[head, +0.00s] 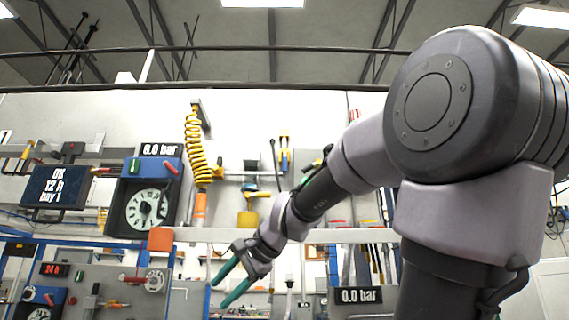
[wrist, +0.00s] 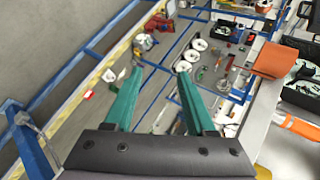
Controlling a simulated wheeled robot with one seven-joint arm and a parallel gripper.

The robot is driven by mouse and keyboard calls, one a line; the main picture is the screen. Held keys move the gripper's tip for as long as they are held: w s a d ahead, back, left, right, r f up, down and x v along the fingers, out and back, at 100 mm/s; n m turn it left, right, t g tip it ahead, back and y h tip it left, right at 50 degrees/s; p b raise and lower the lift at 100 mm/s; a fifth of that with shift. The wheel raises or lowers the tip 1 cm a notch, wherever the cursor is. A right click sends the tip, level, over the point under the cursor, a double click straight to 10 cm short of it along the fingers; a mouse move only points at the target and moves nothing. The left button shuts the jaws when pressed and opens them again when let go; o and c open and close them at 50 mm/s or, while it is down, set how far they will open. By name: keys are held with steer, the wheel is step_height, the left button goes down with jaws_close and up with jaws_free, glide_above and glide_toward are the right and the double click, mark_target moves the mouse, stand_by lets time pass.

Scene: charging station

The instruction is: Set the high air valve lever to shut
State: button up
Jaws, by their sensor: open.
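My gripper (head: 219,294) is open and empty, its two green fingers spread and pointing down and left in the head view. The fingers also show in the wrist view (wrist: 159,74), with nothing between them. A blue box with a round gauge (head: 147,208) hangs on the wall at upper left, under a 6.0 bar display (head: 160,149). A small red handle (head: 171,167) shows on its top right. A red-ended lever (head: 25,151) with yellow parts is at the far left. I cannot tell which part is the high air valve lever. My gripper is apart from all of these.
A dark screen (head: 57,187) reads OK 12 h day 1. A yellow coiled hose (head: 196,150) hangs beside the gauge box. An orange block (head: 160,239) sits at the end of a pale rail (head: 210,235) near my arm. A 0.0 bar display (head: 359,296) is lower right.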

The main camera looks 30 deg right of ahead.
steer(key=w+d+r+m+t, duration=0.2)
steer(key=w+d+r+m, duration=0.25)
steer(key=r, duration=0.35)
steer(key=w+d+r+m+t, duration=0.3)
steer(key=d+r+m, duration=0.15)
steer(key=r, duration=0.25)
steer(key=m+t+h, duration=0.3)
steer(key=m+t, duration=0.5)
steer(key=m, duration=0.6)
glide_toward(286, 162)
steer(key=x, duration=1.1)
steer(key=shift+w, duration=0.1)
jaws_close()
